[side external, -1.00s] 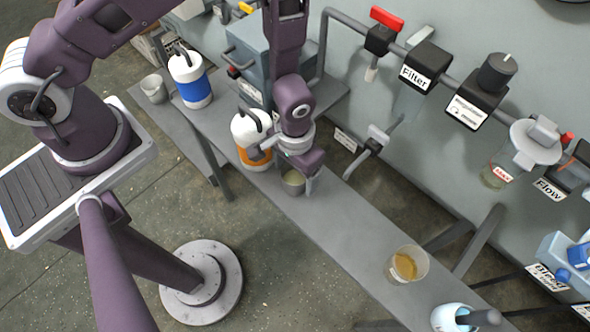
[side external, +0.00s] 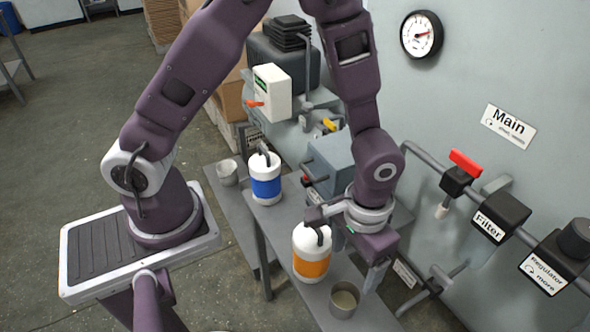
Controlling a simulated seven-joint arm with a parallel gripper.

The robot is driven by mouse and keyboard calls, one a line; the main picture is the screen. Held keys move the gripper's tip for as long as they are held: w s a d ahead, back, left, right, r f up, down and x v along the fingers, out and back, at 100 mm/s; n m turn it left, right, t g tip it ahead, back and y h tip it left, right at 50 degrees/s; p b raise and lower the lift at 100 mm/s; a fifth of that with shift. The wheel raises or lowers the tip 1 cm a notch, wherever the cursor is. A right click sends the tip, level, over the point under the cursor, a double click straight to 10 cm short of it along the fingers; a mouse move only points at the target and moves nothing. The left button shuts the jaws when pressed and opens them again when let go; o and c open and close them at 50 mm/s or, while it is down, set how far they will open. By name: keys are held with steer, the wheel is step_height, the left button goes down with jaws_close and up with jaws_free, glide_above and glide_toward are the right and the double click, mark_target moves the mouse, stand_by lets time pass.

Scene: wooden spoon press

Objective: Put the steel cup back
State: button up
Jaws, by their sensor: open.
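A steel cup (side external: 344,305) stands upright on the narrow grey bench, right of the orange-banded white bottle; something pale shows inside it. My gripper (side external: 374,276) points down just above and right of this cup's rim in the picture. It is open, and I see nothing held in it. One finger shows clearly; the other is mostly hidden, and I cannot tell whether a finger touches the cup. A second grey metal cup (side external: 228,177) stands upright at the far left end of the bench area.
A white bottle with an orange band (side external: 311,262) stands close to the left of the near cup. A blue-banded bottle (side external: 265,185) stands farther back. Pipes with a red-handled valve (side external: 459,172) and a filter block (side external: 500,215) line the wall at right.

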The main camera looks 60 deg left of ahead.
steer(key=a+r+t, duration=0.1)
steer(key=a+r, duration=0.3)
steer(key=r, duration=0.6)
steer(key=s+a+r+t, duration=0.4)
steer(key=s+a+r, duration=0.6)
steer(key=s+r, duration=0.2)
step_height(320, 180, up, 2)
steer(key=shift+a+r, duration=0.1)
steer(key=shift+a, duration=0.25)
